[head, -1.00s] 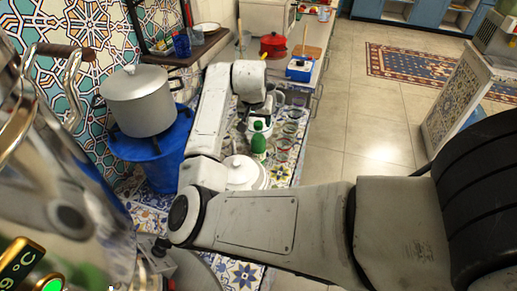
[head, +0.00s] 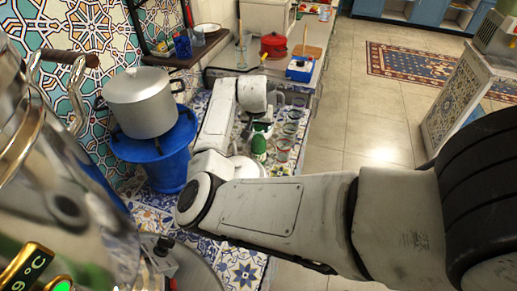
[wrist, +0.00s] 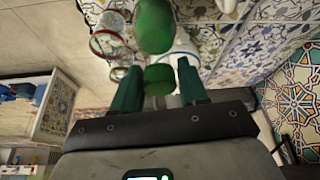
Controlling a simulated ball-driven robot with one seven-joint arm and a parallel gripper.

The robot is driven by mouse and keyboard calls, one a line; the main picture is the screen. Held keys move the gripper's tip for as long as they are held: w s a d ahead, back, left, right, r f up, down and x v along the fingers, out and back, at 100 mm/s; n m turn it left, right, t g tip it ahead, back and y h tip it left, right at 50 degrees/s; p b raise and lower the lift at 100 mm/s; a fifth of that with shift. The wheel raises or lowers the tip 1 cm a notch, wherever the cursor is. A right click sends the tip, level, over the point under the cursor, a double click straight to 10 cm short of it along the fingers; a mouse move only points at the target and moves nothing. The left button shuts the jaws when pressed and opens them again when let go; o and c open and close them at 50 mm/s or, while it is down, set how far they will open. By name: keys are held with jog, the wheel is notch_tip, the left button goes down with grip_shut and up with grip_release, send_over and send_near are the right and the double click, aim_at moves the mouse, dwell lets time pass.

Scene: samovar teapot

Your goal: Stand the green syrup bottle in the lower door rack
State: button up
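The green syrup bottle (head: 259,147) shows below my gripper (head: 262,126) in the head view, above the tiled counter. In the wrist view its rounded green body (wrist: 154,25) is at the top, with its green cap (wrist: 159,79) lower down. Whether the bottle touches the counter is hidden. I cannot make out a door rack in either view.
Red-rimmed glasses (head: 283,152) stand right of the bottle. A white lidded pot (head: 247,168) is partly hidden by my arm. A grey pot (head: 141,103) sits on a blue stand (head: 160,160) at left. The shiny samovar (head: 60,190) is close at left. Open floor (head: 375,130) lies right.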

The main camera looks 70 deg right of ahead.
grip_shut()
jog(key=shift+r, duration=0.15)
dwell(0.6)
jog(key=shift+r+b, duration=0.35)
jog(key=shift+r, duration=0.4)
jog(key=s+a+r+b, duration=0.2)
jog(key=s+a+r, duration=0.4)
jog(key=s+r, duration=0.5)
jog(key=shift+s+a+r+b, duration=0.15)
jog(key=shift+s+b, duration=0.2)
jog(key=shift+s, duration=0.4)
